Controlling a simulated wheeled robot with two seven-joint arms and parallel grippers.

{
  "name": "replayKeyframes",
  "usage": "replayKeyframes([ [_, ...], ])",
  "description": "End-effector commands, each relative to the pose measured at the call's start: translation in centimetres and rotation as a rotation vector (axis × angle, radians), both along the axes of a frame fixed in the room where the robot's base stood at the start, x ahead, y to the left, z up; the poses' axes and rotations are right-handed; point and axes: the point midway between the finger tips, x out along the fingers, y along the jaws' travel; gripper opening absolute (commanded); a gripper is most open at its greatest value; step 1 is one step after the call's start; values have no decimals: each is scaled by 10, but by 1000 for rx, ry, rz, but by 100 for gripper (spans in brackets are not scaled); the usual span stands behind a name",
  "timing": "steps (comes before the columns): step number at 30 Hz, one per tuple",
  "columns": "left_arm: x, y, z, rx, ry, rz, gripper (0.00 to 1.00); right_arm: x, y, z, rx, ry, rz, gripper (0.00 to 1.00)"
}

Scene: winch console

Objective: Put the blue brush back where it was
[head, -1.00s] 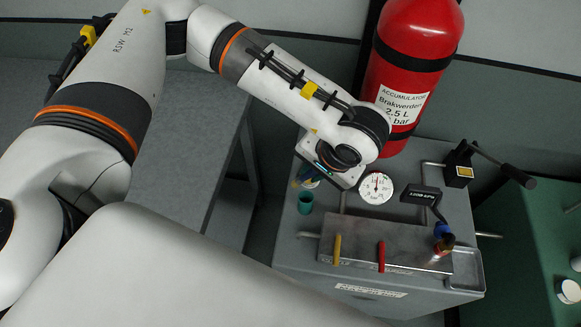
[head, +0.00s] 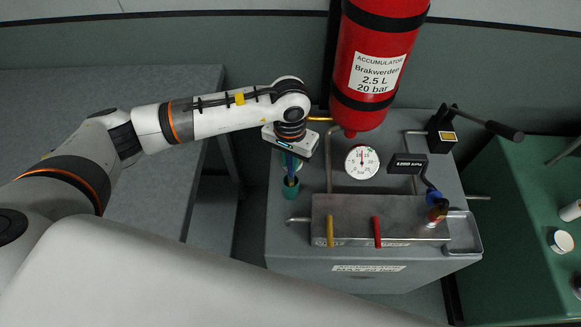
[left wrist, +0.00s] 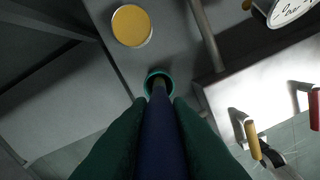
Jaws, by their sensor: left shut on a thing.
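My left gripper (head: 291,163) is shut on the blue brush and points down over the left side of the grey console. The blue brush (left wrist: 162,140) runs between the dark green fingers in the left wrist view, its far end lined up with the mouth of a small teal cup (left wrist: 158,76). In the head view, the cup (head: 289,192) stands on the console's left edge, just below the gripper. The brush's lower end shows at the cup's mouth; I cannot tell how deep it is. My right gripper is not in view.
A round yellow-topped tin (left wrist: 131,25) stands near the cup. A pressure gauge (head: 362,162), a metal block (head: 375,213) with yellow and red levers, and a red accumulator (head: 384,60) are to the right. A grey table (head: 110,90) lies left.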

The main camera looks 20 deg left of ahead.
Motion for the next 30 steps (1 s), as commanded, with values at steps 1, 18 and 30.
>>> replayKeyframes([
  [1, -1, 0, -3, 1, 3, 0, 0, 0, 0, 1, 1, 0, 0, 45],
  [18, -1, 0, -40, 1, 1, -1, 0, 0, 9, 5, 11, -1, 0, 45],
  [30, -1, 0, -41, 1, 1, -1, 39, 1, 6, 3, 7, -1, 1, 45],
])
